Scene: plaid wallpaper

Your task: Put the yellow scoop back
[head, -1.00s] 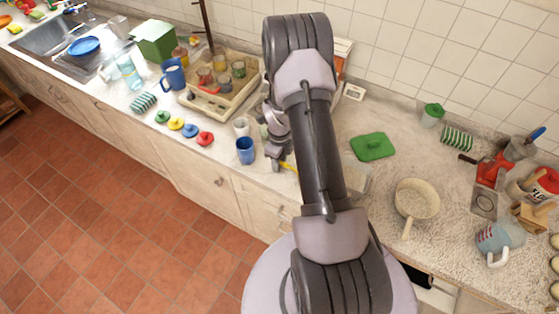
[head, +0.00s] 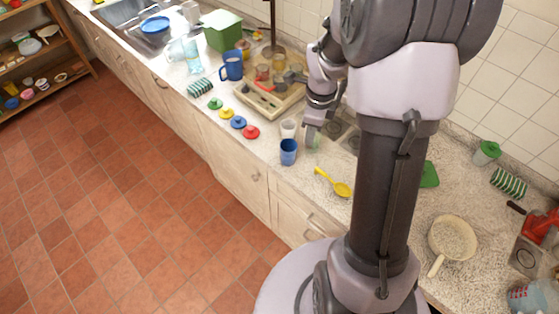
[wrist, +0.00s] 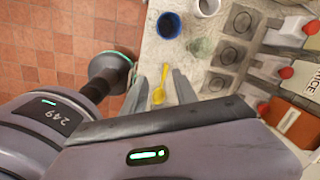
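The yellow scoop (head: 340,187) lies on the speckled counter near its front edge, right of the blue cup, with its handle toward the upper left. It also shows in the wrist view (wrist: 159,93), between my two grey fingers. My arm hides part of the counter right of the scoop.
A blue cup (head: 289,152) and a white cup (head: 288,128) stand left of my gripper. Several coloured lids (head: 238,122) lie in a row along the front edge. A wooden tray (head: 250,98) is behind. A cream pan (head: 452,240) sits at right.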

